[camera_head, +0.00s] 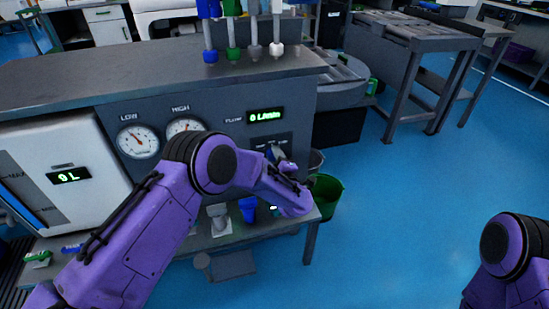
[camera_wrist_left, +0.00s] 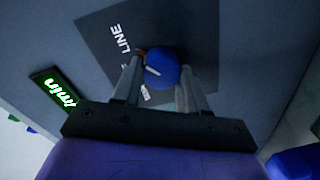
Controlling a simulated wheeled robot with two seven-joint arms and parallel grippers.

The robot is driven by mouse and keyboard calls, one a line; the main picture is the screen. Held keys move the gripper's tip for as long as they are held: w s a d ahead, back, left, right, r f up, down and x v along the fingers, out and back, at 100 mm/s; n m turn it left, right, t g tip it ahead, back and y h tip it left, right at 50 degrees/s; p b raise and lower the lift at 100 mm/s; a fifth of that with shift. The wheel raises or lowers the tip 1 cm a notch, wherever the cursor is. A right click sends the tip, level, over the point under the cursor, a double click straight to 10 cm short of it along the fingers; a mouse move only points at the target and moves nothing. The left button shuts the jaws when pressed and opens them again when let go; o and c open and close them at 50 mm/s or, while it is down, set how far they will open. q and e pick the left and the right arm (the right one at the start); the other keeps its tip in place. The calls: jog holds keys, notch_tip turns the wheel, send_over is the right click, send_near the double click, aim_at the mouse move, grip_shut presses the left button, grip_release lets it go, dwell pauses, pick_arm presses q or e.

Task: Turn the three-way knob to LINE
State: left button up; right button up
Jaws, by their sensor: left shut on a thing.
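The three-way knob (camera_wrist_left: 162,65) is round and blue with a short white mark, and it sits on a dark plate (camera_wrist_left: 205,30) on the grey panel. The word LINE (camera_wrist_left: 120,38) shows on the plate to the upper left of the knob in the left wrist view; other lettering is partly hidden. My left gripper (camera_wrist_left: 160,75) has its two fingers on either side of the knob and is shut on it. In the head view, my left gripper (camera_head: 279,154) is at the panel below the flow display and hides the knob. Only my right arm shows, at lower right; its gripper is out of view.
The green flow display (camera_head: 267,116) is above the knob, with a low gauge (camera_head: 138,141) and a high gauge (camera_head: 185,128) to its left. A white box (camera_head: 65,178) stands at left. A green bucket (camera_head: 326,197) is right of the bench.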

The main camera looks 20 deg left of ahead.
pick_arm(q)
jog(key=o, duration=1.1)
jog(key=shift+c, duration=0.2)
jog(key=p+v, duration=0.1)
jog(key=v, duration=0.9)
jog(key=shift+s, duration=0.2)
jog(key=shift+d, duration=0.2)
